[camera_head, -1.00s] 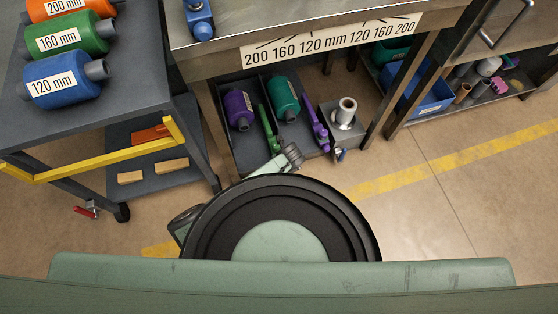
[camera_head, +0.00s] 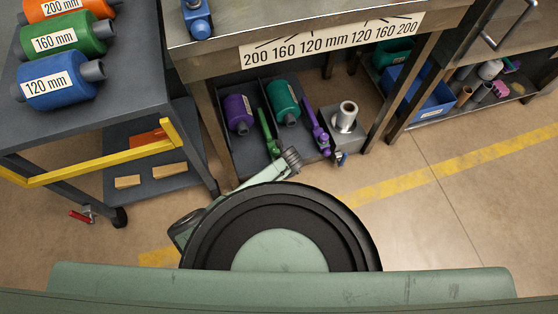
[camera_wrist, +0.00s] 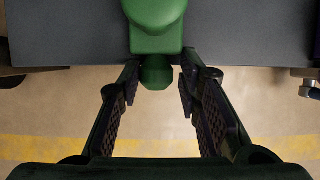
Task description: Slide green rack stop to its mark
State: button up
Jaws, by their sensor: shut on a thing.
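The green rack stop (camera_head: 267,133) stands on the low grey shelf, between a purple roll (camera_head: 239,113) and a teal roll (camera_head: 284,103). In the wrist view its rounded green body (camera_wrist: 155,18) is at the top centre, with a small green knob (camera_wrist: 157,72) below it. My gripper (camera_wrist: 158,82) is shut on the stop at this knob, with a finger on either side. In the head view my wrist (camera_head: 290,158) is just below the stop; the fingers cannot be made out. A label (camera_head: 331,40) above bears the marks 200, 160, 120 mm, 120, 160, 200.
A purple stop (camera_head: 318,131) stands right of the teal roll, beside a metal block with a spool (camera_head: 345,117). A cart (camera_head: 130,100) with labelled rolls and a yellow bar stands at the left. Open floor (camera_head: 410,215) lies at the right.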

jog(key=shift+a, duration=0.1)
jog(key=c, duration=0.3)
jog(key=shift+c, duration=0.2)
jog(key=shift+a, duration=0.1)
jog(key=shift+s+a+p, duration=0.3)
jog(key=shift+a+p, duration=0.05)
jog(key=shift+a, duration=0.45)
jog(key=o, duration=1.2)
jog(key=shift+d, duration=0.1)
